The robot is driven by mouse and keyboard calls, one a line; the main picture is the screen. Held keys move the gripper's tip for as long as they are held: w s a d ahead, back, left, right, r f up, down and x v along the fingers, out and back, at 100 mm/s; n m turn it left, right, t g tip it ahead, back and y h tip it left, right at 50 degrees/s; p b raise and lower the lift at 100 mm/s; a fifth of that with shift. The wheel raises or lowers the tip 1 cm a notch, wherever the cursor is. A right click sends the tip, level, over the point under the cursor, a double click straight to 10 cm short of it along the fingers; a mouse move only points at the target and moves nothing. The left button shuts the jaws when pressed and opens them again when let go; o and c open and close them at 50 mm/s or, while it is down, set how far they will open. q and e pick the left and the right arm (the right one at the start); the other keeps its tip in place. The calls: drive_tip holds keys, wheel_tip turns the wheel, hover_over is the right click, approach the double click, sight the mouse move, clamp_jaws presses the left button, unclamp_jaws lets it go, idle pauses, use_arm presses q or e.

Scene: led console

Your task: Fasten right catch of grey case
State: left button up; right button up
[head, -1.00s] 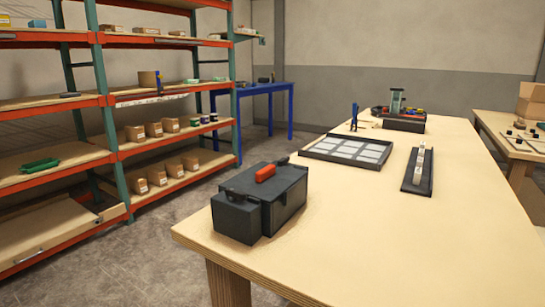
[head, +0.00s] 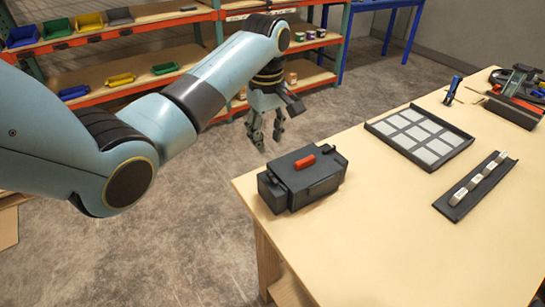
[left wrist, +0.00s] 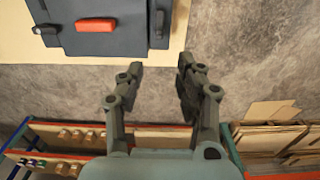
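The dark grey case (head: 322,182) stands near the corner of the workbench, with its lid looking shut and a red handle (head: 305,162) on top. Dark fittings show at its near-left end and far-right end; I cannot tell whether the catches are fastened. In the left wrist view the case (left wrist: 125,40) lies at the upper left, with a fitting (left wrist: 160,22) on its right side. My left gripper (head: 265,141) is open and empty, over the floor beyond the bench edge, apart from the case. Its parted fingers show in the left wrist view (left wrist: 160,68). My right gripper is out of view.
The wooden workbench (head: 375,225) has free room right of the case. Shelving (head: 120,70) with coloured bins stands behind my arm.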

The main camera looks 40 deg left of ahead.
sight(269, 173)
use_arm(q)
drive_tip(key=f, duration=1)
drive_tip(key=shift+d+f, duration=0.2)
clamp_jaws()
